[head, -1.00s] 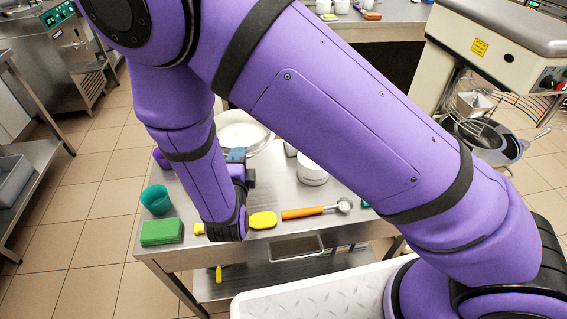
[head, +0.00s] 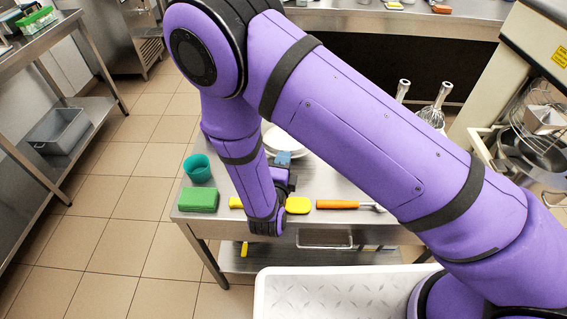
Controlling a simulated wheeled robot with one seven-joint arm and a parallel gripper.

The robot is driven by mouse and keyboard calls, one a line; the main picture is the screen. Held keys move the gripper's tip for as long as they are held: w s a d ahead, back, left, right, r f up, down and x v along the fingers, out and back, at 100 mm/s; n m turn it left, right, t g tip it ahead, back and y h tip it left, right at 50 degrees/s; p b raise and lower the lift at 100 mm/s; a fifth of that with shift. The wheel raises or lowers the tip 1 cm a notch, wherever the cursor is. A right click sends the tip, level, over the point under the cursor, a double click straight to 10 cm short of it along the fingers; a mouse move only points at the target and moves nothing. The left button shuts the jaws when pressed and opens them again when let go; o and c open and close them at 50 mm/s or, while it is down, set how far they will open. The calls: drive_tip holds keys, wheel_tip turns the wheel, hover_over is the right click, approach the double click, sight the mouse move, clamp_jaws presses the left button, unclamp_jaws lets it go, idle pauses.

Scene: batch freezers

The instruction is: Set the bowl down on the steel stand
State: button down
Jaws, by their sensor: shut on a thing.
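A white bowl (head: 290,143) shows in part behind my arm in the head view, over the far part of a steel stand (head: 335,188) with a flat top. My gripper (head: 284,160) is at the bowl's near rim and is shut on it. My wrist and forearm hide much of the gripper and part of the bowl. I cannot tell whether the bowl touches the steel top or is held above it.
On the stand are a teal cup (head: 197,168), a green block (head: 198,200), a yellow-headed tool (head: 298,205) and an orange-handled scoop (head: 338,204). Whisks (head: 434,115) stand behind my arm. A mixer (head: 520,150) is at right. Tiled floor (head: 130,215) is open at left.

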drive_tip(key=shift+f, duration=0.45)
drive_tip(key=c, duration=1.1)
unclamp_jaws()
drive_tip(key=shift+f, duration=0.15)
